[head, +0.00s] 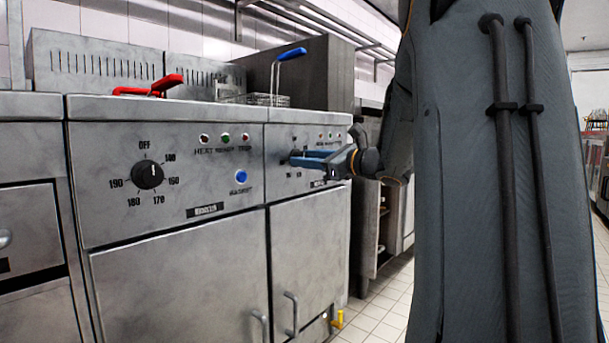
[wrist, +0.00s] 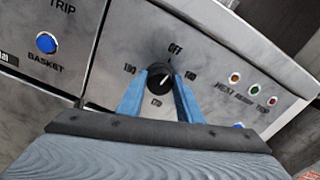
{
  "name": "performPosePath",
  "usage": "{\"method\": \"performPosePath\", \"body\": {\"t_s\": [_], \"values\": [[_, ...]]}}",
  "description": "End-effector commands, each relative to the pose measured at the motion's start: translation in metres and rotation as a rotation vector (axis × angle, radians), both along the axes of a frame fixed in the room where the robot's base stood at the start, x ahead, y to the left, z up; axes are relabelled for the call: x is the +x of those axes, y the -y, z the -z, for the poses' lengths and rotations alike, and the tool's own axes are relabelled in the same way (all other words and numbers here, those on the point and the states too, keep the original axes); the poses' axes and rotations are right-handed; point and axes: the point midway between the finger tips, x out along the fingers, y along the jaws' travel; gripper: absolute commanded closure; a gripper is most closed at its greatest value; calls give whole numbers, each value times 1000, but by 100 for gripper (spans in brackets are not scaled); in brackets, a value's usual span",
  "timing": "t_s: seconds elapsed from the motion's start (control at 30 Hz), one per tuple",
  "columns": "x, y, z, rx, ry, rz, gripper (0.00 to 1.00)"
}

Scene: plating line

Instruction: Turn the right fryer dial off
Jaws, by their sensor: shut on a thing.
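The right fryer dial (wrist: 160,77) is a round black knob with a small white mark, on the grey metal panel. In the wrist view its mark leans up and to the right, toward the side with OFF and 140; I cannot tell the exact setting. My gripper (wrist: 160,90) has its two blue fingers on either side of the knob and is shut on it. In the head view my gripper (head: 297,158) reaches in from the right to the right fryer's panel (head: 280,133), and the fingers mostly hide the dial.
The left fryer's dial (head: 147,175) and its blue basket button (head: 241,176) are left of my gripper. Red, green and other lamps (wrist: 253,86) sit right of the dial. A blue-handled basket (head: 270,99) stands above. Door handles (head: 291,314) protrude below.

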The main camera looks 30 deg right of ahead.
Motion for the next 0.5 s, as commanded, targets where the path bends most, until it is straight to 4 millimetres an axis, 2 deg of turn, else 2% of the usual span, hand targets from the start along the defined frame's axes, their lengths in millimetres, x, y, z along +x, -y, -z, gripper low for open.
{"method": "performPosePath", "body": {"t_s": [0.2, 0.5], "values": [[3, -1, 0, -110, 45, 2, 90], [2, -1, -2, -187, 73, 2, 90]]}}
